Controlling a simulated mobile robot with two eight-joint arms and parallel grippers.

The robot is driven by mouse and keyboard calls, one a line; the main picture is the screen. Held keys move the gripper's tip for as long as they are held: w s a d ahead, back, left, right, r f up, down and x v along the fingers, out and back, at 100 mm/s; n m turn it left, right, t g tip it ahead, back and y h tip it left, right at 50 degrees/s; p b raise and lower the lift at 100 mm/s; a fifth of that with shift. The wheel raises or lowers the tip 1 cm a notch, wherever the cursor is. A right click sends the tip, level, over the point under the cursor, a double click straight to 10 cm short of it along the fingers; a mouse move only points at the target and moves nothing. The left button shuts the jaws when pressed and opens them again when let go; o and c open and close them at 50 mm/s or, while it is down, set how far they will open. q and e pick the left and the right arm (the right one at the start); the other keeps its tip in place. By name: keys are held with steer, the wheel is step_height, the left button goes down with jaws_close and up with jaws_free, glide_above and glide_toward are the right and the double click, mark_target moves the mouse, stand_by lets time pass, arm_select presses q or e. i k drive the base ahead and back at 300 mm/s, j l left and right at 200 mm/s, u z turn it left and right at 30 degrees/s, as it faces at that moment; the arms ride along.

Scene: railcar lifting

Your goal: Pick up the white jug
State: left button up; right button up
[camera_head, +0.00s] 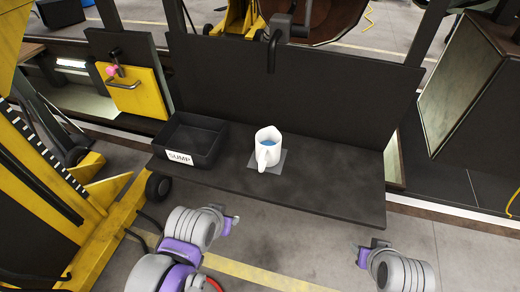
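The white jug (270,147) stands upright on a small grey mat (258,168) on the dark bench top. Its handle faces toward me and slightly left, and something bluish shows inside it. My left gripper (233,223) is in front of the bench, below and left of the jug and apart from it. My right gripper (357,252) is in front of the bench, lower right, farther from the jug. Both gripper tips are small and seen edge-on, so their opening cannot be told. Nothing is seen held in either.
A black tray (221,140) labelled SUMP sits left of the jug. A dark tap (272,51) hangs above and behind the jug, before a dark back panel (340,95). A yellow lift frame (40,165) stands at left. The bench top right of the jug (335,180) is clear.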

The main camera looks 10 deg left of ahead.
mark_target(268, 140)
steer(key=l+u, duration=0.2)
steer(key=l, duration=0.35)
steer(key=k+l+u, duration=0.2)
steer(key=l, duration=0.3)
steer(key=l+u, duration=0.25)
steer(key=l, duration=0.3)
steer(key=i+l, duration=0.1)
steer(key=i, duration=0.4)
